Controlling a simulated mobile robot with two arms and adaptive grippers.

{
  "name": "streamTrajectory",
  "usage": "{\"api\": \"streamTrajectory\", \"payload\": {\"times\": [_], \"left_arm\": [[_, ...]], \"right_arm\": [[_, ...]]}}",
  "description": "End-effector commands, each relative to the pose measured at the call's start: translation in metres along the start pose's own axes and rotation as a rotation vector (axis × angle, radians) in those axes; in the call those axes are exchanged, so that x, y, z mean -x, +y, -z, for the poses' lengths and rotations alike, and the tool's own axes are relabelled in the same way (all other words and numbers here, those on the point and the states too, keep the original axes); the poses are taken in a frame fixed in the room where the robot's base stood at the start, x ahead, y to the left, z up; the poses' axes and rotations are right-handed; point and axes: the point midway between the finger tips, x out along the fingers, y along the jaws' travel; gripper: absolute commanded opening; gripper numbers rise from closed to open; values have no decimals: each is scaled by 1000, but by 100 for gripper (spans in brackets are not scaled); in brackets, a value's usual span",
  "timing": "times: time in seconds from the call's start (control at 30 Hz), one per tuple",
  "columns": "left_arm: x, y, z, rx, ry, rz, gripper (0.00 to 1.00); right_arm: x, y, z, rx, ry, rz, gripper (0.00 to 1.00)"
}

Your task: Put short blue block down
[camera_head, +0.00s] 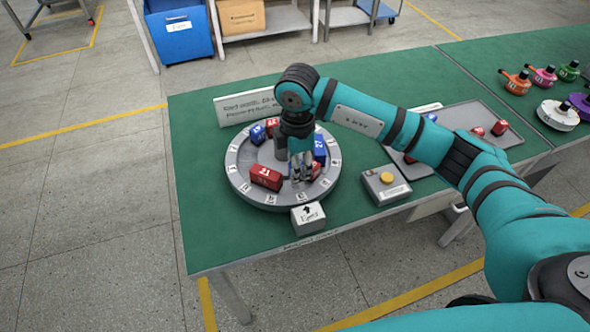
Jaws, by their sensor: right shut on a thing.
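My right gripper (301,176) points down over the right part of a round grey dial (239,187) with numbered labels around its rim. Its fingers are shut on the short blue block, which they mostly hide; I cannot tell whether it touches the dial. A blue block (319,150) stands on the dial just right of the gripper. A blue block (258,135) and a red block (272,125) sit at the dial's back left. My left gripper is not in view.
A small grey box with an arrow label (308,217) stands at the dial's front. A box with a yellow button (386,181) is to the right. A grey tray (462,117) with several blocks lies behind my right arm. The table's left end is clear.

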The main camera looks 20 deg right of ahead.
Motion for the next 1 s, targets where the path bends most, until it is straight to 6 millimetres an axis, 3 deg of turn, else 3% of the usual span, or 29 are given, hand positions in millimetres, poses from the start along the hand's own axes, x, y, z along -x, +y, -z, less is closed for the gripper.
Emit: {"api": "streamTrajectory", "payload": {"times": [0.17,0.4,0.73,0.77,0.93,1.0], "left_arm": [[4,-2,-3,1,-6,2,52],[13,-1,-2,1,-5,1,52],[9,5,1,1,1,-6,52],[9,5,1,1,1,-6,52],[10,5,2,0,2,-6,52],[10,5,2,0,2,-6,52]], "right_arm": [[-6,4,3,-1,-1,3,0],[-34,4,2,0,-1,1,0],[-40,4,2,0,0,0,0],[-40,4,2,0,0,0,30],[-39,4,2,0,0,0,52],[-39,4,2,0,0,0,52]]}}
